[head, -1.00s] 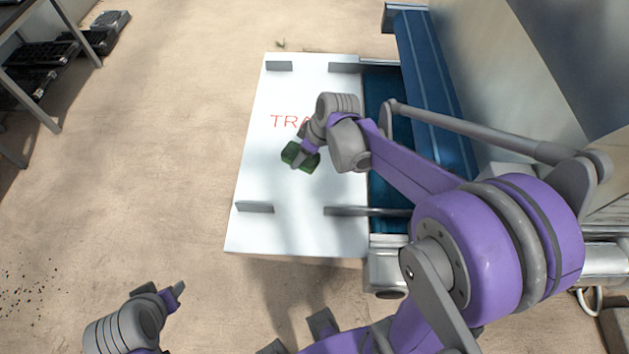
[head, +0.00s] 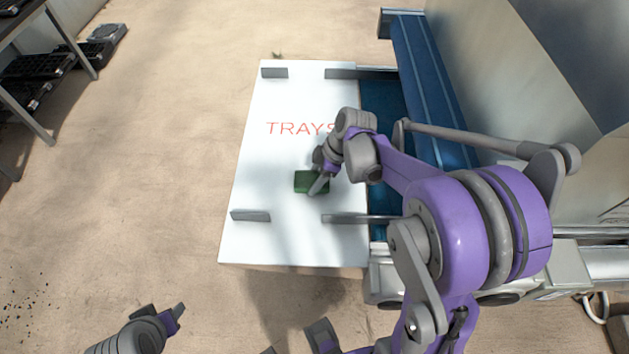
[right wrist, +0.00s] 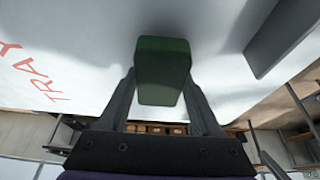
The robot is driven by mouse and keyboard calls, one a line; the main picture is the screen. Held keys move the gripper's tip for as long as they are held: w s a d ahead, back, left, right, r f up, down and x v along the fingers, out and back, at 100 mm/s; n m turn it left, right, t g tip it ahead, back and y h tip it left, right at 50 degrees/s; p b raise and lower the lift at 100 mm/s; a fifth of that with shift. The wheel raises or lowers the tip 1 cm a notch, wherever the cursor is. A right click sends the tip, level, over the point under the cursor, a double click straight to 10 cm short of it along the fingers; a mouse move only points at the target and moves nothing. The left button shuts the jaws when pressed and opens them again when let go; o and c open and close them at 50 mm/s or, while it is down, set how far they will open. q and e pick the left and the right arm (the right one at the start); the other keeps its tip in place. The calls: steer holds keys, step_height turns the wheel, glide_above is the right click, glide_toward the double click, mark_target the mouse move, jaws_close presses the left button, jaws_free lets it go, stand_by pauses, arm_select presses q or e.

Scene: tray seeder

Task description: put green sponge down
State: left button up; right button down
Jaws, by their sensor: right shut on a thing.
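The green sponge (head: 307,182) is a small dark green block over the lower middle of the white board marked TRAYS (head: 262,170). My right gripper (head: 319,184) is shut on it. In the right wrist view the sponge (right wrist: 162,68) sits between the two dark fingers (right wrist: 163,100). I cannot tell whether its underside touches the board. My left gripper (head: 162,314) is at the lower left, away from the board and low in the picture. Its fingers are only partly clear, and I cannot tell if they are open.
Grey upright stops (head: 251,216) stand near the board's corners. A blue conveyor (head: 432,90) runs along the board's right side. A rack with black trays (head: 45,68) stands at the far left.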

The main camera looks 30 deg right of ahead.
steer(key=shift+f, duration=0.65)
steer(key=shift+c, duration=0.3)
jaws_free()
steer(key=shift+f, duration=0.1)
steer(key=shift+r, duration=0.2)
steer(key=p+v, duration=0.1)
steer(key=v, duration=1)
steer(key=s+a+f+m+t+h, duration=0.2)
steer(key=s+a+f+m+h, duration=0.1)
steer(key=s+a+m, duration=0.8)
steer(key=s, duration=0.2)
steer(key=shift+s+m+t+h, duration=0.35)
steer(key=shift+m+t+h, duration=0.05)
